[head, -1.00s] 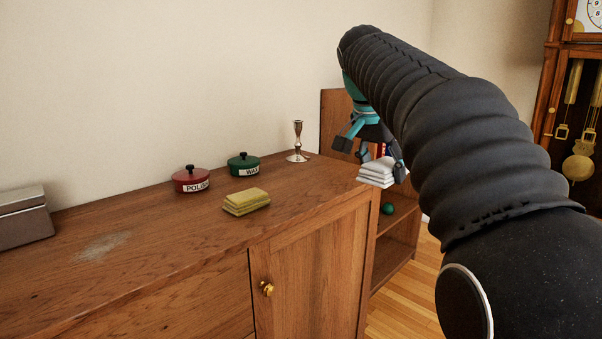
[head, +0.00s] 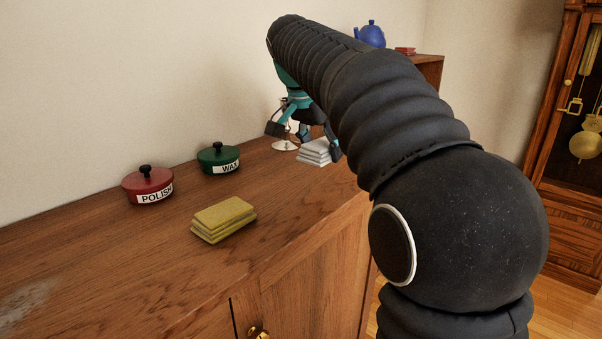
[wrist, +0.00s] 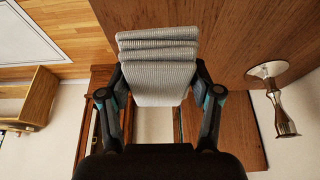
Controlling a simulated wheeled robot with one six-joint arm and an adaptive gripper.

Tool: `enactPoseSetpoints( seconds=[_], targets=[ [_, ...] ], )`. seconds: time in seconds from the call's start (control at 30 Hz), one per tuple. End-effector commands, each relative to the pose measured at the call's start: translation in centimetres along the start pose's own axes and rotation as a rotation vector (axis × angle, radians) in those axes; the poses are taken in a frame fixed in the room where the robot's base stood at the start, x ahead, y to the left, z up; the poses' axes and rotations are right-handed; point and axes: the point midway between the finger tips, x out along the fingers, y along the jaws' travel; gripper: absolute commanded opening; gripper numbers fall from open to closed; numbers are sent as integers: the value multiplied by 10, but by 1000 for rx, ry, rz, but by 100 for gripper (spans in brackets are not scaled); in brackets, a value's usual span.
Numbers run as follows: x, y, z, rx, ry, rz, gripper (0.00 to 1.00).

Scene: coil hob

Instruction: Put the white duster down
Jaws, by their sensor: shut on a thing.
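The white duster (head: 316,152), a folded ribbed cloth stack, is held between the fingers of my gripper (head: 305,141). It shows in the wrist view (wrist: 158,70) with a finger on each side. In the head view it appears at the right end of the wooden cabinet top (head: 290,190), close to its front edge. I cannot tell whether its underside touches the wood. My arm hides part of the cabinet's right end.
A silver candlestick (wrist: 274,98) stands close beside the duster. A yellow duster (head: 223,217), a red POLISH tin (head: 148,187) and a green WAX tin (head: 218,160) stand further left. Bare wood lies between the yellow duster and my gripper. A blue teapot (head: 371,34) sits on a shelf behind.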

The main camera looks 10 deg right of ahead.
Motion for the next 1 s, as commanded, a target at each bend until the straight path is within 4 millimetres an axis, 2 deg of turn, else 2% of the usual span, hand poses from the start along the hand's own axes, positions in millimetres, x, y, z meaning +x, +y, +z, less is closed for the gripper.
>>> enactPoseSetpoints(
  seconds=[0.1,0.3,0.37,0.7,1.0],
  targets=[
    [9,-21,13,-4,-1,1,31],
    [17,-38,23,0,1,0,31],
    [19,-40,25,0,0,1,31],
    [53,-40,39,1,0,0,31],
    [55,-40,40,1,1,0,31]
  ],
)
